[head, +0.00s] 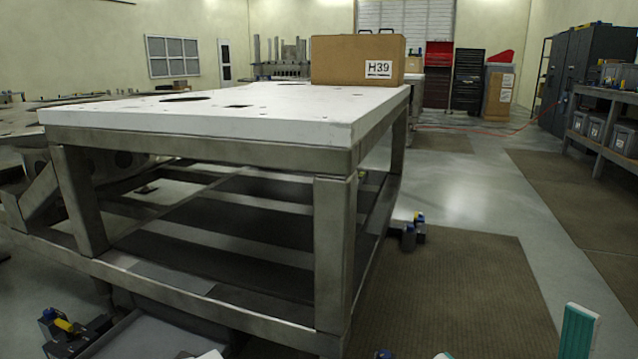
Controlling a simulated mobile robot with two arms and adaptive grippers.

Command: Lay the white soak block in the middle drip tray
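I cannot make out the white soak block for certain. A small white piece (207,354) is cut off by the bottom edge, in front of the steel table. A teal and white block (579,331) stands at the bottom right, and another small white and teal piece (443,355) peeks over the bottom edge. A grey, flat, tray-like shape (150,337) lies at the bottom left, mostly cut off. I cannot tell whether it is a drip tray, and no middle drip tray can be identified. Neither of my grippers shows.
A large steel-framed table (200,148) with a white top fills the left and middle. A cardboard box (345,60) labelled H39 sits on it. Black tools with blue and yellow parts (62,327) lie at the bottom left. Brown matting (450,290) and open floor lie right.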

